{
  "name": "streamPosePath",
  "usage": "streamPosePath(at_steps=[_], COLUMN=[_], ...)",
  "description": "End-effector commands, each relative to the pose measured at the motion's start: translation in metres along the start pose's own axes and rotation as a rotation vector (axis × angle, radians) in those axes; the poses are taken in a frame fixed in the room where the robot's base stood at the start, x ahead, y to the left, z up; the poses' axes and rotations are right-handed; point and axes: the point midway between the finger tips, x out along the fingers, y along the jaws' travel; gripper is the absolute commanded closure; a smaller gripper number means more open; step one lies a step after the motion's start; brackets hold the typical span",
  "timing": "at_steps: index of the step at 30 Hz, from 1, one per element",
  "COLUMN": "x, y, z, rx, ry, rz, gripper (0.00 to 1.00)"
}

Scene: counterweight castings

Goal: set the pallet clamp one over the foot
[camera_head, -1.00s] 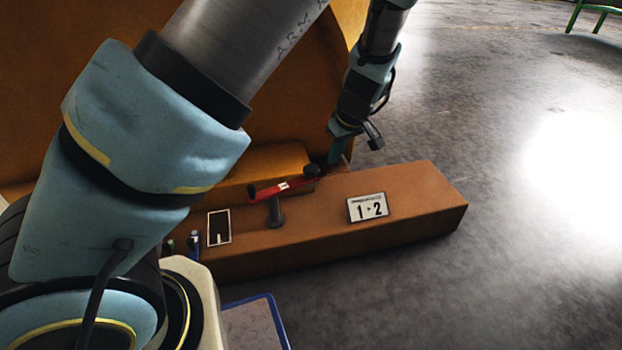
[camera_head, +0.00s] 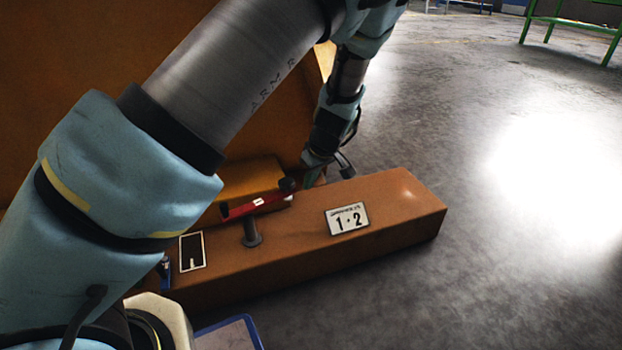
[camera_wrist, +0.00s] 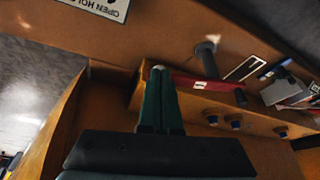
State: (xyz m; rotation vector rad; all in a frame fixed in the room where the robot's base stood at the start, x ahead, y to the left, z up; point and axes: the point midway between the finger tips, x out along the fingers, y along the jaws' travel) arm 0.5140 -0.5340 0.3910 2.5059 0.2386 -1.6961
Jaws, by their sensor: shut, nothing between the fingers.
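A red bar (camera_head: 255,205) with a small white label lies over the top of a long brown block (camera_head: 390,215). It looks like the clamp. A grey post (camera_head: 251,232) with a round base stands by its middle, and a dark knob (camera_head: 287,185) is at its right end. In the wrist view the red bar (camera_wrist: 207,85) runs right from my fingers, with the grey post (camera_wrist: 208,48) above it. My gripper (camera_head: 313,172) has its green fingers shut and empty, close beside the knob end. The wrist view shows the fingers (camera_wrist: 158,85) together; contact is unclear. I cannot tell which part is the foot.
A large orange-brown wall (camera_head: 120,50) rises behind. Several dark round knobs (camera_wrist: 236,123) show in the wrist view. Grey floor at right is open.

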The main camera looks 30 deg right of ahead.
Motion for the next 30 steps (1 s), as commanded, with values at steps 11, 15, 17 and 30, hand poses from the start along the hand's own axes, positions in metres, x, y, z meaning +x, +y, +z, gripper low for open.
streamPosePath(at_steps=[11, 15, 17, 30], x=[0.057, 0.06, 0.061, 0.06], y=[0.0, 0.0, 0.0, 0.0], z=[-0.021, -0.032, -0.035, -0.038], rx=[-0.004, -0.002, -0.001, -0.003], ry=[0.0, -0.001, 0.0, 0.0], rz=[0.002, 0.0, 0.0, -0.001], gripper=[1.0, 1.0, 1.0, 1.0])
